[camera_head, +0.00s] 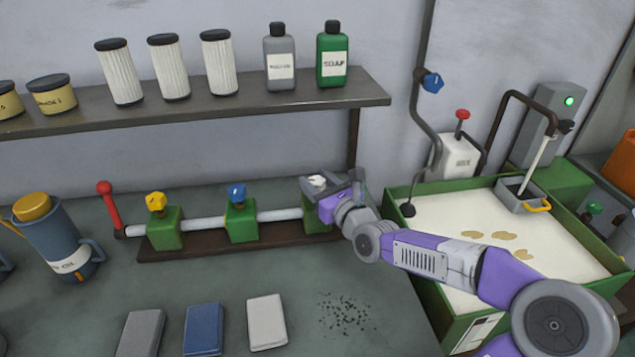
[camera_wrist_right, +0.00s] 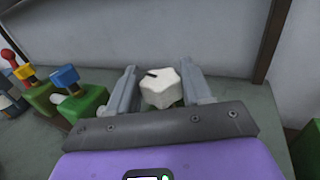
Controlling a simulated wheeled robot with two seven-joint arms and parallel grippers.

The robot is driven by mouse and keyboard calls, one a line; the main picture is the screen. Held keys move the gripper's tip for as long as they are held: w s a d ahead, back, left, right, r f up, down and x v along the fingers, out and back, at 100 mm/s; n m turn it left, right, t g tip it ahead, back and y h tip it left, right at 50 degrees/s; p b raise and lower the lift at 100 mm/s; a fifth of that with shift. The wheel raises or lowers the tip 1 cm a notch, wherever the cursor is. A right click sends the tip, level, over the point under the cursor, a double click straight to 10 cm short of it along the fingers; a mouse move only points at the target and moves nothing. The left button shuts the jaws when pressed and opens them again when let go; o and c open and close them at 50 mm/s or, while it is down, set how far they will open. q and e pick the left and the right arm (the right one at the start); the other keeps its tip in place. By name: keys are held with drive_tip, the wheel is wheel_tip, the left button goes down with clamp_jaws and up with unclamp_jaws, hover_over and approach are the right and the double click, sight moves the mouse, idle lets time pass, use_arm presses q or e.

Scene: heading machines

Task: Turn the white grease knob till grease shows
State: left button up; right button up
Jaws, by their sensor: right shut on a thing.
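The white grease knob (camera_wrist_right: 161,88) is star-shaped with a dark mark on its top. It sits on the right-hand green block (camera_head: 316,222) of the pipe row, mostly hidden by my gripper in the head view. My right gripper (camera_head: 318,182) is shut on the knob, with one finger on either side of it, as the right wrist view (camera_wrist_right: 158,85) shows. A yellow knob (camera_head: 156,203) and a blue knob (camera_head: 237,193) top the other two green blocks. No grease is visible around the white knob. My left gripper is out of view.
A red-handled lever (camera_head: 107,192) stands at the pipe's left end. A blue jug (camera_head: 62,245) is further left. Several flat blocks (camera_head: 204,329) lie in front. A green-rimmed tank (camera_head: 432,292) of pale liquid is under my right arm. A shelf (camera_head: 190,110) hangs behind.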

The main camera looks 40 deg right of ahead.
drive_tip(key=shift+d+r+n+g+y, duration=0.15)
drive_tip(key=shift+n+y, duration=1)
drive_tip(key=shift+y, duration=0.65)
drive_tip(key=shift+a+f+n+g+y, duration=0.15)
drive_tip(key=shift+n+y, duration=1)
drive_tip(key=shift+y, duration=0.65)
drive_tip(key=shift+d+r+n+g+y, duration=0.15)
drive_tip(key=shift+n+g+y, duration=0.45)
drive_tip(key=shift+y, duration=0.5)
drive_tip(key=shift+w+r+n+g+y+p, duration=0.1)
drive_tip(key=shift+n+g+y+p, duration=0.55)
drive_tip(key=shift+n+y, duration=0.4)
drive_tip(key=n+g+y+p, duration=0.2)
drive_tip(key=g+y+p, duration=0.1)
drive_tip(key=n+g+y+p, duration=0.3)
drive_tip(key=shift+w+d+r+n+g, duration=0.1)
drive_tip(key=shift+r+n+g, duration=0.05)
drive_tip(key=shift+n+g, duration=0.15)
drive_tip(key=shift+f+n+g+y+p, duration=0.2)
drive_tip(key=shift+n+g+y+p, duration=0.55)
drive_tip(key=shift+n+g+p, duration=0.45)
drive_tip(key=o, duration=0.9)
drive_tip(key=shift+f, duration=0.1)
